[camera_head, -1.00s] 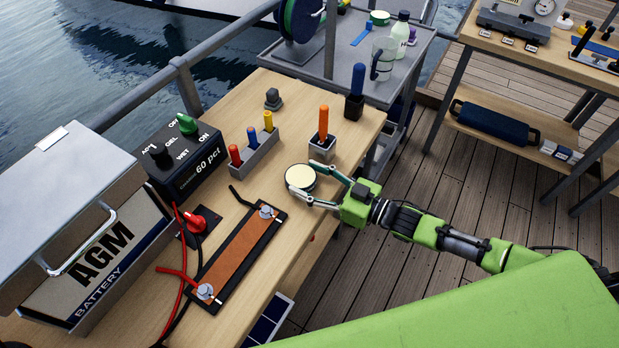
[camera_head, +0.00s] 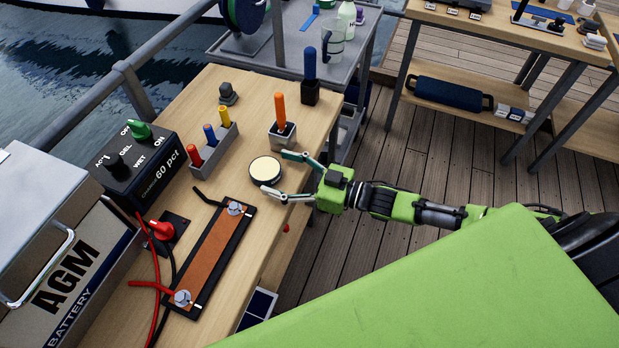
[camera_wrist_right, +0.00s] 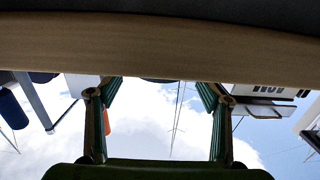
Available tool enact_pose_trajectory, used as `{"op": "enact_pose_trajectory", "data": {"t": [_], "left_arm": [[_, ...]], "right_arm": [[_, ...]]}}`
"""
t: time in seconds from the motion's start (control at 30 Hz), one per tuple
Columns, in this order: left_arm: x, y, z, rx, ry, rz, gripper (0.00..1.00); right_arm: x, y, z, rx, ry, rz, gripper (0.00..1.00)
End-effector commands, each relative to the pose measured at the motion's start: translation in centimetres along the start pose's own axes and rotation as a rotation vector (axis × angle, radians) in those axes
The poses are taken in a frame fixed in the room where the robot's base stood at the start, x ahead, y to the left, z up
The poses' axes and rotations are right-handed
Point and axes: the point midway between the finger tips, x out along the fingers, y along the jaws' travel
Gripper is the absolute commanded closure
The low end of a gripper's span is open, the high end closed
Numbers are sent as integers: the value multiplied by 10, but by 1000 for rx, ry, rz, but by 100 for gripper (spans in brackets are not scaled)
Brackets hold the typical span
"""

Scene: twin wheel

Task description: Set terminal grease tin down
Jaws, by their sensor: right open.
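The terminal grease tin (camera_head: 265,170), a round dark tin with a pale cream top, sits upright on the wooden bench (camera_head: 262,217) near its right edge. My right gripper (camera_head: 278,174) is open just to the right of the tin. Its two fingers point at the tin, one at the far side and one at the near side, and the tin lies mostly beyond the fingertips. In the right wrist view the open fingers (camera_wrist_right: 159,92) stand apart with nothing clear between them; I cannot make out the tin there. My left gripper is out of view.
A metal block with an orange-handled tool (camera_head: 283,136) stands close behind the tin. A rack of small coloured handles (camera_head: 214,152) is farther left. An orange-brown strip with bolts (camera_head: 212,258) lies in front. Decking is open to the right.

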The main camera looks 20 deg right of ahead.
Motion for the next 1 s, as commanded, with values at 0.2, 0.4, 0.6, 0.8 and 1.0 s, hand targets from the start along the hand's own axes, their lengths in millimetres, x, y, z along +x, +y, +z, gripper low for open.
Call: {"op": "enact_pose_trajectory", "data": {"t": [0.2,0.4,0.6,0.8,1.0], "left_arm": [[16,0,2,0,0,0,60],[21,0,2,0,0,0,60],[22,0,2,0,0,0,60],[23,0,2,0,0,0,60],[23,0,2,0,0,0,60]], "right_arm": [[-50,3,1,2,-7,0,29],[-89,3,0,2,-5,-1,29],[-112,3,-2,2,-4,0,29],[-120,3,-4,1,0,0,29],[-120,4,-3,0,-1,2,29]]}}
